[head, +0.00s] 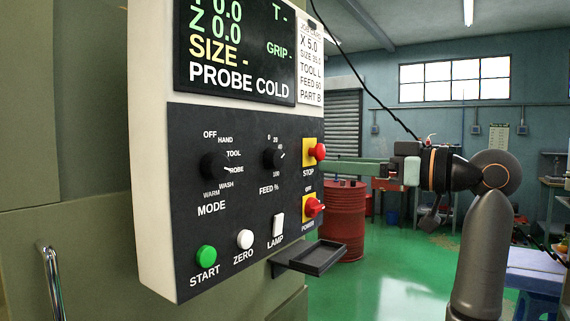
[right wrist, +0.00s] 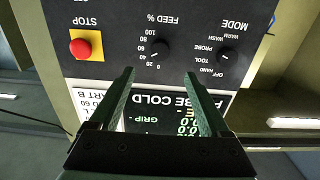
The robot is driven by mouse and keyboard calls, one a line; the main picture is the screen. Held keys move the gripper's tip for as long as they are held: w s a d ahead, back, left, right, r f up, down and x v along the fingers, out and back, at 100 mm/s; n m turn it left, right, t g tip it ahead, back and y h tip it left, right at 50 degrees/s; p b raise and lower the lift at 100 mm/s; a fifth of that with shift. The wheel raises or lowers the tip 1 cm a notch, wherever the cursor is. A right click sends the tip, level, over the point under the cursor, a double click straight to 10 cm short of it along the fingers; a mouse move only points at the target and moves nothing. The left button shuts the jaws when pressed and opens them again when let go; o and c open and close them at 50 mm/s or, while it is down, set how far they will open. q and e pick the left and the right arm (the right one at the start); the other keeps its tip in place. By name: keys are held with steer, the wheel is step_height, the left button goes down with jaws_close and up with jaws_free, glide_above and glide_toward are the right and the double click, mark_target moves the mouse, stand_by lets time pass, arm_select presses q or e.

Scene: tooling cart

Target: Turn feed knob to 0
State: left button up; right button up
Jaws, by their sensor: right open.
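The feed knob (head: 274,158) is a round black dial on the dark control panel (head: 240,205), above the label FEED %. Its white mark points to the upper right, near 40. In the right wrist view the panel is upside down, and the feed knob (right wrist: 161,48) shows beyond the fingertips. My right gripper (head: 336,170) is in front of the panel, to the right of the knob in the head view, apart from it. In the right wrist view its two green fingers (right wrist: 160,75) are spread with nothing between them. My left gripper is not in view.
The mode knob (head: 214,165) is left of the feed knob. The red stop button (head: 319,152) and red power switch (head: 313,207) are to the right. The lamp switch (head: 278,225) is below. A black tray (head: 325,259) juts out under the panel. A red drum (head: 342,225) stands behind.

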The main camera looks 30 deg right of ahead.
mark_target(279, 160)
steer(key=p+x, duration=0.3)
steer(key=x, duration=0.9)
steer(key=shift+w+a, duration=0.15)
jaws_close()
